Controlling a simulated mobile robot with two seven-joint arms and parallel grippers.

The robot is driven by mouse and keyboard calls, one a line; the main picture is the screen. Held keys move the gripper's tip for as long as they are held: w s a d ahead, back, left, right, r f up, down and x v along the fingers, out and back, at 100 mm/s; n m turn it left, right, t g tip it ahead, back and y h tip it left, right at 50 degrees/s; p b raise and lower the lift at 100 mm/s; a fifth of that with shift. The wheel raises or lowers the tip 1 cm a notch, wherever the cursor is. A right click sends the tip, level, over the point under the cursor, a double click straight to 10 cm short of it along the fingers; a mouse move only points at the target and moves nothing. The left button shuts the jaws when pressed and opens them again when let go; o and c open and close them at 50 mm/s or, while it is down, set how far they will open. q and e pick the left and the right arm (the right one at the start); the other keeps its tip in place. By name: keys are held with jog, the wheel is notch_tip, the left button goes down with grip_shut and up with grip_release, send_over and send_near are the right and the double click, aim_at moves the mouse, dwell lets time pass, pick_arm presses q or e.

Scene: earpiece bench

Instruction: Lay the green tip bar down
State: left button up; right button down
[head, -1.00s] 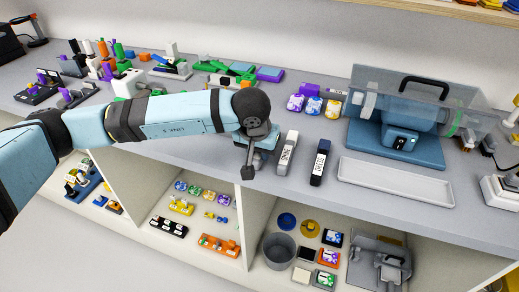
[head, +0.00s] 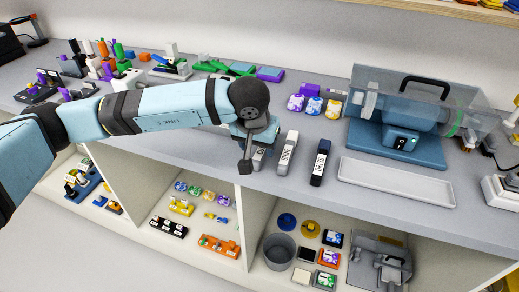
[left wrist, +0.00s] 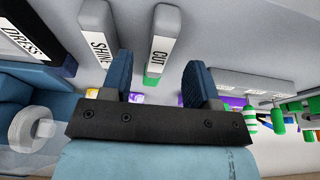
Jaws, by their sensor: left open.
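The green tip bar (left wrist: 164,45), a light grey bar labelled CUT with green at its near end, lies on the bench in the left wrist view. In the head view a light grey bar (head: 259,158) shows partly beside my left gripper (head: 245,165), which hides the rest. In the wrist view my left gripper (left wrist: 158,78) is open, its two blue fingers apart. The bar appears in line with the gap between them. I see nothing held. My right gripper is not in view.
The grey SHINE bar (head: 287,153) and the dark DRESS bar (head: 320,162) lie to the right. A white tray (head: 395,183) and a blue machine (head: 400,130) stand farther right. The bench's front edge is close, with open shelves below.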

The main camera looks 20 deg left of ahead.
pick_arm(q)
jog(key=v, duration=1)
jog(key=shift+s+r, duration=0.2)
jog(key=shift+r, duration=0.15)
